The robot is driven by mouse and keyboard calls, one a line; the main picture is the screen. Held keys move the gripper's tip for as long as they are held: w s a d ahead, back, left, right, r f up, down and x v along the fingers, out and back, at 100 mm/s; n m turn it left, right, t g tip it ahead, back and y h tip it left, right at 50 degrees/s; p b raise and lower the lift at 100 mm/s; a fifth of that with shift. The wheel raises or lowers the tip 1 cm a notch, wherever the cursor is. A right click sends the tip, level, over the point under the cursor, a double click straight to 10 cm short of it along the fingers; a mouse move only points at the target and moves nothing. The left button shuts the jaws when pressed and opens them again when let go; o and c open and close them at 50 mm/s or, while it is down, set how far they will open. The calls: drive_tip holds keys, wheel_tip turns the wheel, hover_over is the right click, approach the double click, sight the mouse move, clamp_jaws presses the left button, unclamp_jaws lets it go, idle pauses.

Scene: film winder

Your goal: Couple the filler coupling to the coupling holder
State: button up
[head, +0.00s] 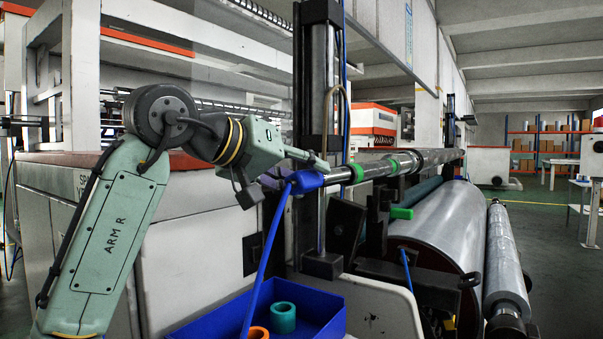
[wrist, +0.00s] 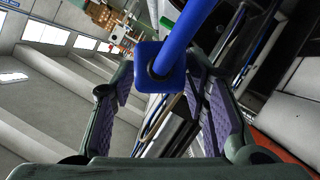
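The filler coupling (head: 307,181) is a blue block at the near end of the metal winding shaft (head: 378,167), appearing seated on it. Its blue hose hangs toward the blue bin. In the wrist view the coupling (wrist: 160,66) lies between my fingertips, with the hose rising up and right. My gripper (head: 292,170) is open, with one finger on each side of the coupling. The purple pads (wrist: 160,85) stand apart; slight contact at the tips cannot be judged. I cannot pick out the coupling holder with certainty.
A blue bin (head: 195,329) below holds a teal ring (head: 283,317) and an orange ring (head: 258,332). A black upright column (head: 320,90) stands close behind my gripper. A large silver roll (head: 440,235) lies to the right.

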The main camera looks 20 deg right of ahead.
clamp_jaws()
idle(0.8)
